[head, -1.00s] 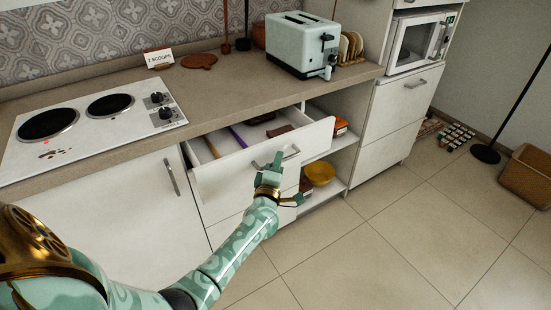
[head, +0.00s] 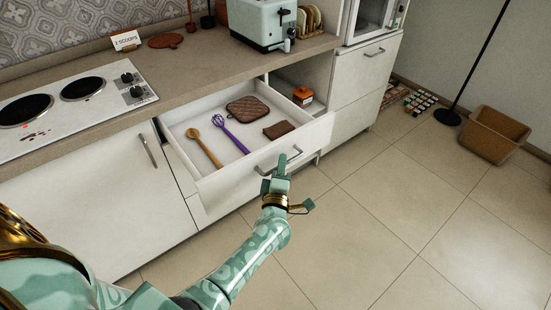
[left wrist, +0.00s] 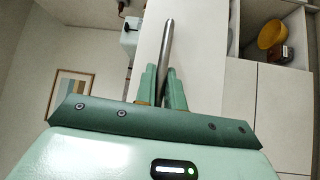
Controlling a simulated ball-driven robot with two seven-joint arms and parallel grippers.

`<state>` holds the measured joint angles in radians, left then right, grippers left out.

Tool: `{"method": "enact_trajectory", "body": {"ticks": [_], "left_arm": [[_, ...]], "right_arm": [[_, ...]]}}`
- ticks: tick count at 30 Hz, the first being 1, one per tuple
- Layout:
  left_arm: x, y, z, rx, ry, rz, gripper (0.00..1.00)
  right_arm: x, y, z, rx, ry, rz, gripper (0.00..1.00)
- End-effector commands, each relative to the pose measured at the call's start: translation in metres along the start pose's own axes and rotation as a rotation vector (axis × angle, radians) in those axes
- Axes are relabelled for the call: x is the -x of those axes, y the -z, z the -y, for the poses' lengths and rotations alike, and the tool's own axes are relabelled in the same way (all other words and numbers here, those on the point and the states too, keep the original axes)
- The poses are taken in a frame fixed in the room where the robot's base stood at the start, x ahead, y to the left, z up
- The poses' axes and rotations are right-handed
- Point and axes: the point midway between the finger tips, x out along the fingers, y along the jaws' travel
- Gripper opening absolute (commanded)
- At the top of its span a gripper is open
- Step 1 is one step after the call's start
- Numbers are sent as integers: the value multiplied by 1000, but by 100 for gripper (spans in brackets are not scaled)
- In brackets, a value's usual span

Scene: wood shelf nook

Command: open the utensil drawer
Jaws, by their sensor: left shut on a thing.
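The utensil drawer (head: 228,183) under the counter stands well open, with its white front pulled out. Inside lie a wooden spoon (head: 205,149), a purple whisk (head: 230,133), a brown quilted pot holder (head: 249,110) and a small dark brown item (head: 279,129). My left gripper (head: 279,175) is at the right part of the drawer front, shut on the metal bar handle (head: 266,170). In the left wrist view the handle (left wrist: 166,50) runs between the two green fingers (left wrist: 162,88). My right gripper is not in view.
A stove top (head: 70,105) and a toaster (head: 262,22) sit on the counter. An open shelf niche right of the drawer holds an orange box (head: 303,96). A brown bin (head: 493,134) stands at the far right. The tiled floor before the drawer is clear.

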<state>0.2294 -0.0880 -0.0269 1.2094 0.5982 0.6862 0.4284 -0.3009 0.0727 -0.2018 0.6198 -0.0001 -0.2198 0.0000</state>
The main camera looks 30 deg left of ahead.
Motion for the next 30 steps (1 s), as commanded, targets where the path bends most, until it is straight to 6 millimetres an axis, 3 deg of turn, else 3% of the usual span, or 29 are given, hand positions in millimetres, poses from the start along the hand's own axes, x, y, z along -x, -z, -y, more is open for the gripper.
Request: {"method": "enact_trajectory", "body": {"ticks": [12, 13, 15, 30], "left_arm": [[2, -2, 1, 0, 3, 0, 0], [2, -2, 1, 0, 3, 0, 16], [2, -2, 1, 0, 2, 0, 32], [5, -4, 2, 1, 2, -1, 32]], "right_arm": [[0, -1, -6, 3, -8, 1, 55], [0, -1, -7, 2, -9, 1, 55], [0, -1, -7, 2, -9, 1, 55], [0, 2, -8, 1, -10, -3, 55]]}}
